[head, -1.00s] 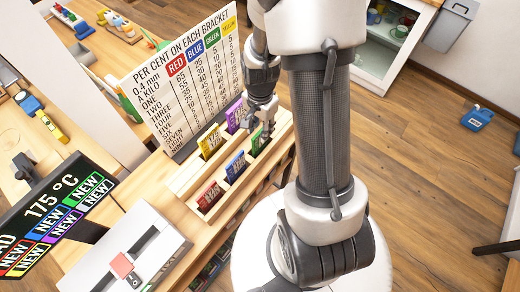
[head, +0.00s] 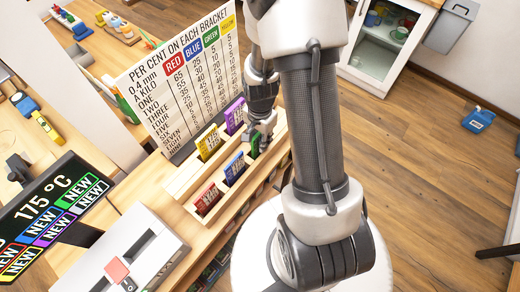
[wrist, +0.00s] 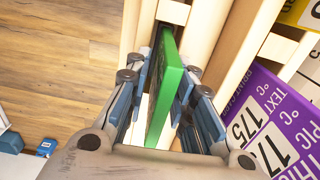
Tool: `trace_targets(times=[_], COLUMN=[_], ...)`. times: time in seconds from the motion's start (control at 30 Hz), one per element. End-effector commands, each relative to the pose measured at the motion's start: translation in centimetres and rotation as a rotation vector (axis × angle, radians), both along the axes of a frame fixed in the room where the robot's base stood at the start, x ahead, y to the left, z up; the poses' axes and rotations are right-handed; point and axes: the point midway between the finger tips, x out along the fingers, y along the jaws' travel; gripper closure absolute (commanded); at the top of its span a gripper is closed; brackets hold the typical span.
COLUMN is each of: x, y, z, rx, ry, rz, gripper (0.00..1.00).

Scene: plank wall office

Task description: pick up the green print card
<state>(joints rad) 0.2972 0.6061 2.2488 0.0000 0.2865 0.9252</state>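The green print card (head: 254,147) stands upright in a slot of the wooden rack (head: 226,213), at the far end of its front row. My gripper (head: 261,134) is down at this card and hides part of it in the head view. In the wrist view the green card (wrist: 166,88) stands between the two fingers (wrist: 164,85), one on each side. The right finger is very close to the card; whether it touches is unclear. A gap shows on the left side, so the fingers look open around the card.
Blue (head: 235,168) and red (head: 207,199) cards stand in the same row. Yellow (head: 208,142) and purple (head: 235,115) cards stand in the row behind, the purple (wrist: 262,125) close beside my gripper. A chart board (head: 185,75) rises behind the rack.

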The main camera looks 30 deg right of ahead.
Motion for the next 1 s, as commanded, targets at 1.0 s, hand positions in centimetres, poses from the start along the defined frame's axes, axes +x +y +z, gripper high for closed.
trace_targets(times=[1.0], x=[0.02], y=[0.00], z=[0.09], rx=[0.000], ry=[0.000], rz=[0.000], gripper=[1.00])
